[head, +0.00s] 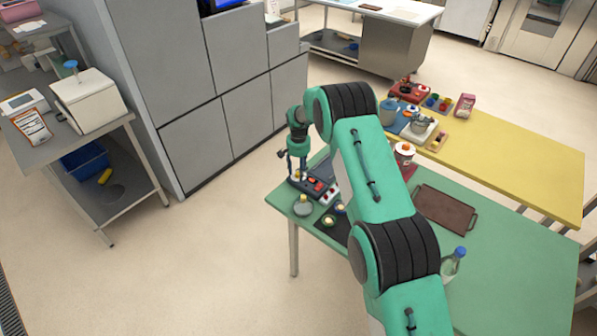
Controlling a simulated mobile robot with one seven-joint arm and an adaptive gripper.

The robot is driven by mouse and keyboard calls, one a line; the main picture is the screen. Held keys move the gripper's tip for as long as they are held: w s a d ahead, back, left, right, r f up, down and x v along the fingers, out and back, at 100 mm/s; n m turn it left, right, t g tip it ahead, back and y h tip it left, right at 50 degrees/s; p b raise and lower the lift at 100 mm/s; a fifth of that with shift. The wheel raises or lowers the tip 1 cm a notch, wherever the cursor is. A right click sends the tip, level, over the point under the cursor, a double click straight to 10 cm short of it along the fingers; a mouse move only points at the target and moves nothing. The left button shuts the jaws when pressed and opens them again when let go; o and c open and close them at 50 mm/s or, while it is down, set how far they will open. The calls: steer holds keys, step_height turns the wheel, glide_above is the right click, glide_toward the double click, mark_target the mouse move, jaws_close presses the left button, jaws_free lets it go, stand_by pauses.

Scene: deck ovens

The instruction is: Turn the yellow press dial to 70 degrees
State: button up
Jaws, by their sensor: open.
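My gripper (297,172) is open and points down over the left end of a dark control panel (311,191) on the green table. The panel carries red parts and lies near the table's far left corner. A small pale part shows between or just behind the fingers; I cannot tell whether they touch it. I cannot make out the yellow press dial for certain. Small round pieces with yellowish tones sit on a black mat (332,230) nearer to me, one (328,221) and another (340,208). Dial markings and angle are too small to read.
A grey round item (303,206) stands beside the panel. A white-and-red canister (404,153), a brown tray (444,210) and a blue-capped bottle (455,260) stand right of my arm. Grey cabinets (215,100) rise behind. The green table's right part (520,270) is clear.

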step_height(320, 180, up, 12)
stand_by(0.6)
stand_by(0.4)
step_height(320, 180, up, 20)
steer(key=n+t+b, duration=0.1)
steer(key=b, duration=0.1)
glide_above(298, 172)
steer(key=s+d, duration=0.5)
steer(key=s, duration=0.6)
steer(key=s+d+r+t+b, duration=0.1)
steer(key=s+d+r+t, duration=0.15)
steer(key=s+r, duration=1.05)
steer(key=s+d+r+n+b, duration=0.1)
steer(key=s+d, duration=0.1)
steer(key=s, duration=0.8)
steer(key=s+d+r+n+b, duration=0.1)
steer(key=s+d, duration=0.1)
steer(key=s, duration=0.9)
steer(key=s+f+t, duration=0.1)
steer(key=s+f, duration=0.1)
steer(key=s, duration=0.6)
steer(key=s+d+f+t+b, duration=0.1)
steer(key=s+f, duration=0.2)
steer(key=s, duration=0.4)
steer(key=shift+s+f+n, duration=0.15)
steer(key=shift+s+n, duration=0.15)
steer(key=shift+s, duration=0.1)
